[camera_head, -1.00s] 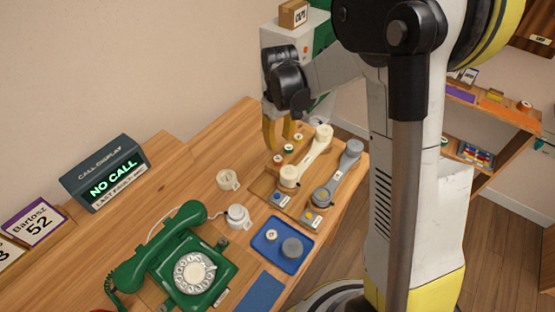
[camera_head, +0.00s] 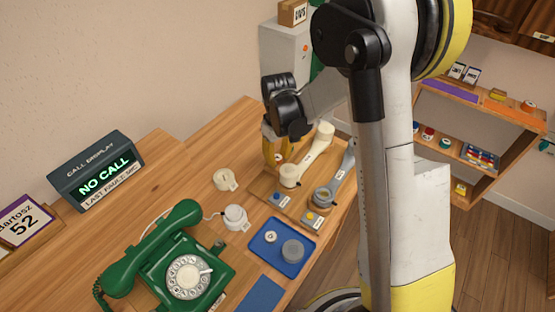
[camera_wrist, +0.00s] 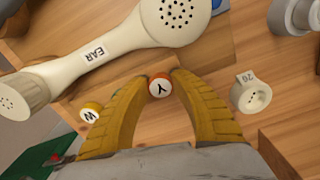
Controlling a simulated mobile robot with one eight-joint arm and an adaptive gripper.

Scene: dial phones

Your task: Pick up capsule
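A small round capsule (camera_wrist: 160,84) with an orange-red rim and a white top marked "Y" lies between my fingertips in the wrist view. My gripper (camera_wrist: 160,76) has one yellow finger on each side of it, very close to its edges. I cannot tell whether they press on it. A yellow-rimmed capsule (camera_wrist: 91,111) marked "W" is left of the left finger, partly hidden. In the head view my gripper (camera_head: 276,158) is low over the far end of the bench, beside the cream handset (camera_head: 307,160), and its fingers partly hide the small capsules.
The cream handset (camera_wrist: 110,50), marked "EAR", lies close beyond my fingertips. A cream cup-like part (camera_wrist: 250,92) stands to their right. The grey handset (camera_head: 335,178), blue tray (camera_head: 269,252) and green dial phone (camera_head: 160,262) are farther along the bench.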

